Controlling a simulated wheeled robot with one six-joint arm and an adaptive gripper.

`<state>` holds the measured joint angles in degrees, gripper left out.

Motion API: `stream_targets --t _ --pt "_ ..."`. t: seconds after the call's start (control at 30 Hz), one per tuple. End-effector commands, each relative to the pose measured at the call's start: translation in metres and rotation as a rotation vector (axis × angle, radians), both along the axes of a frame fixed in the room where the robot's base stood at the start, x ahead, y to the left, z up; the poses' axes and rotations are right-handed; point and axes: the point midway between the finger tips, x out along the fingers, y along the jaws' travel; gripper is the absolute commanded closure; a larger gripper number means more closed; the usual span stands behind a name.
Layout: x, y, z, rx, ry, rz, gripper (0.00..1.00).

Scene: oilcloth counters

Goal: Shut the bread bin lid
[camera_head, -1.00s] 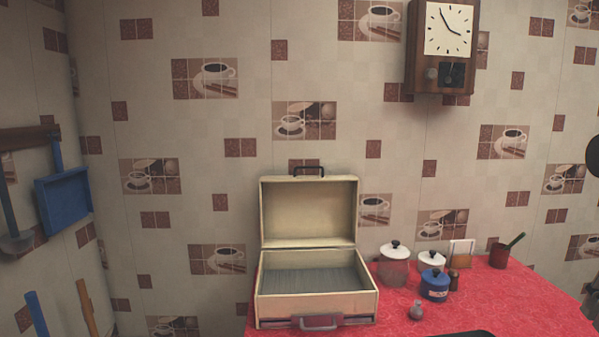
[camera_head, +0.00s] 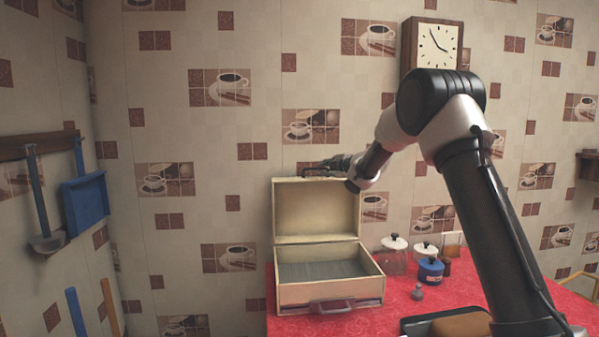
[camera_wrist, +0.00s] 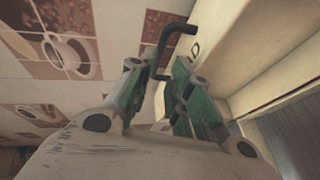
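The cream bread bin (camera_head: 330,291) stands on the red counter with its lid (camera_head: 316,211) raised upright at the back. A dark handle (camera_wrist: 168,36) is on the lid's top edge. My gripper (camera_head: 322,167) is at the top of the lid, beside this handle. In the wrist view, the two green-sided fingers (camera_wrist: 158,72) stand apart, with part of the handle between their tips. I cannot tell whether either finger touches it. The bin's inside, with a grey ribbed floor, is visible and looks empty.
A blue pot (camera_head: 430,270), a glass jar (camera_head: 392,262) and a small grey shaker (camera_head: 417,292) stand right of the bin. A dark tray (camera_head: 412,326) with a brown item lies at the front. The patterned wall is close behind the lid.

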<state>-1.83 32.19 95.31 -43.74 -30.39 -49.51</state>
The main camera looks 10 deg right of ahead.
Motion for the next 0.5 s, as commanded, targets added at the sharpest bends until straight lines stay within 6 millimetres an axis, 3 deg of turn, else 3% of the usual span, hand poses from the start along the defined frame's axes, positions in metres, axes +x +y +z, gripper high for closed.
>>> stream_targets --t 0.5 --pt "0.061 0.026 -0.014 -0.021 -0.016 0.008 0.81"
